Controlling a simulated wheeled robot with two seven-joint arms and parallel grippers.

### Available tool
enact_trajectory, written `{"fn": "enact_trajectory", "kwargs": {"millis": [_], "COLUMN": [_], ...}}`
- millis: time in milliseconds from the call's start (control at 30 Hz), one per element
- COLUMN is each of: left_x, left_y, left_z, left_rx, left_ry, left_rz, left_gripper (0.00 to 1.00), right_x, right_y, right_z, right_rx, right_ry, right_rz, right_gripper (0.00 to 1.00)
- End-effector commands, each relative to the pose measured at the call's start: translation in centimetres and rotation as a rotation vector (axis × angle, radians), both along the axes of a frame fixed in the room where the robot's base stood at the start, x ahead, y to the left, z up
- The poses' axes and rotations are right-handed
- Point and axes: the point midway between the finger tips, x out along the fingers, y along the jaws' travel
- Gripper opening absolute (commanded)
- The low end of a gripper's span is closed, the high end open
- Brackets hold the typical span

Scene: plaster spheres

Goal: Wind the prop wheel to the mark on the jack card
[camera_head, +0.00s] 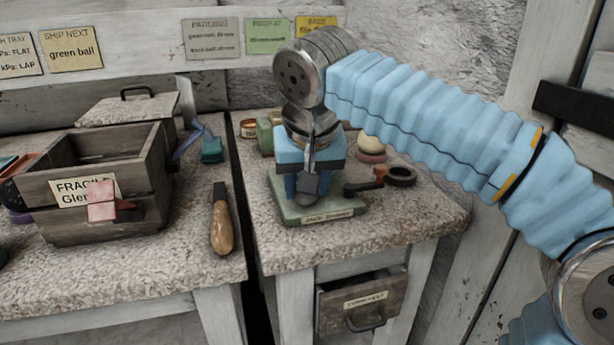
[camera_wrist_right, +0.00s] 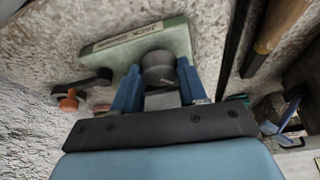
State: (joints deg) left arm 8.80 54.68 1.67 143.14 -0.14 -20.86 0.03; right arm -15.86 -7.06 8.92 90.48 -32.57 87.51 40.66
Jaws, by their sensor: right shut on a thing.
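The jack stands on a pale green base (camera_head: 320,207) with a label on its front edge that starts "JACK"; the base also shows in the right wrist view (camera_wrist_right: 135,45). My right gripper (camera_head: 306,184) reaches down over the base from above. Its blue fingers (camera_wrist_right: 158,88) are shut on a dark grey round knob (camera_wrist_right: 158,66), which seems to be the prop wheel. The gripper hides most of the jack in the head view. I cannot make out a mark or a separate jack card. My left gripper is not in view.
A dark crank with an orange knob (camera_head: 380,171) sits right of the base, beside a black ring (camera_head: 401,176). A wooden crate (camera_head: 95,180) and a wooden-handled tool (camera_head: 221,228) are on the left bench. Cards, including a green one (camera_head: 267,36), hang behind.

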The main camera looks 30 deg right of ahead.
Motion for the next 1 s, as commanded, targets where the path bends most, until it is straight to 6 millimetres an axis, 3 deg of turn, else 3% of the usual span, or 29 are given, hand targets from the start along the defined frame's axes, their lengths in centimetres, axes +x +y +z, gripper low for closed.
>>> {"fn": "enact_trajectory", "kwargs": {"millis": [500, 1000], "left_x": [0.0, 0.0], "left_y": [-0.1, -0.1], "left_z": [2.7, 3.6], "left_rx": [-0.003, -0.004], "left_ry": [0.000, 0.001], "left_rz": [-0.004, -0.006], "left_gripper": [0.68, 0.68], "right_x": [0.3, 0.6], "right_y": [0.3, 0.5], "right_z": [0.3, 0.0], "right_rx": [-0.002, -0.001], "right_ry": [0.000, -0.001], "right_rz": [-0.488, -0.963], "right_gripper": [0.12, 0.12]}}
